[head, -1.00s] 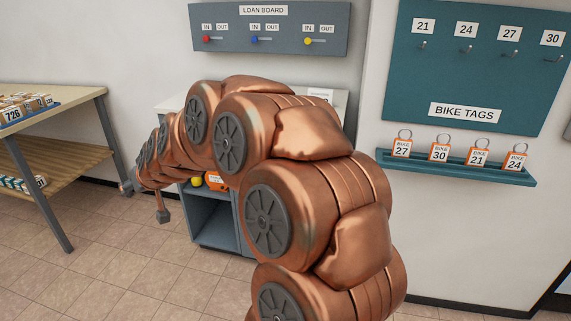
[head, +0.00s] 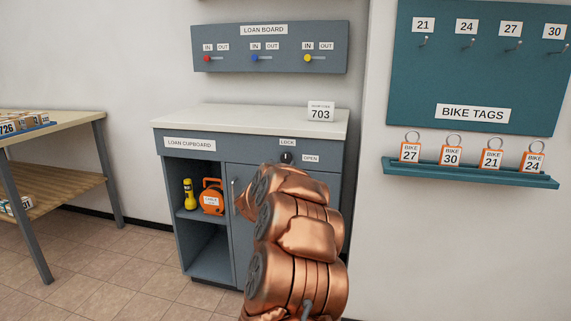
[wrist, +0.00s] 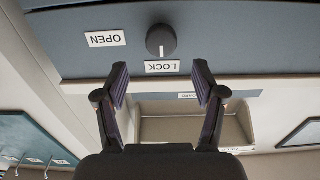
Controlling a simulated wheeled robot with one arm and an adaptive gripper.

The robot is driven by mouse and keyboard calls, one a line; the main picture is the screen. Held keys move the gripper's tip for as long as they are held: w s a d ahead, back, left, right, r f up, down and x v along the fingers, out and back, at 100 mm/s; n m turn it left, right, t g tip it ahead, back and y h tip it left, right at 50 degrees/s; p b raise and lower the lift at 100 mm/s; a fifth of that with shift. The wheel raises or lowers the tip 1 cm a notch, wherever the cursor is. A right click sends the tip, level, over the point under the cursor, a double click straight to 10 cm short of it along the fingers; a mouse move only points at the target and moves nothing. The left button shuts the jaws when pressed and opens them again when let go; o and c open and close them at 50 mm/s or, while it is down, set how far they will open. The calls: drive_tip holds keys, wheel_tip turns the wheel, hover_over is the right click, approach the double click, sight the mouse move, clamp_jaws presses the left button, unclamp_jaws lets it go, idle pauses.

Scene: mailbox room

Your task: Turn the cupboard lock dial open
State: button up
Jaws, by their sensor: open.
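The lock dial (head: 286,157) is a small black knob on the top right of the grey loan cupboard (head: 235,151). The LOCK label (head: 287,142) is above it and the OPEN label (head: 310,158) is to its right. The wrist view is upside down. There the dial (wrist: 161,40) has a white mark pointing at the LOCK label (wrist: 162,67). My gripper (wrist: 160,75) is open and empty, its two fingers spread either side of the LOCK label. The dial shows beyond the fingertips, not between them. In the head view my arm hides the gripper.
A 703 card (head: 320,112) stands on the cupboard top. A yellow torch (head: 188,194) and orange reel (head: 211,197) sit on its open shelf. The loan board (head: 270,47) hangs above. The bike tags shelf (head: 470,174) is at right, a table (head: 60,137) at left.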

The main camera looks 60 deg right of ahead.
sight(286, 158)
drive_tip(key=shift+b+x, duration=0.65)
drive_tip(key=shift+x, duration=2.85)
drive_tip(key=shift+w, duration=0.1)
drive_tip(key=c, duration=1.1)
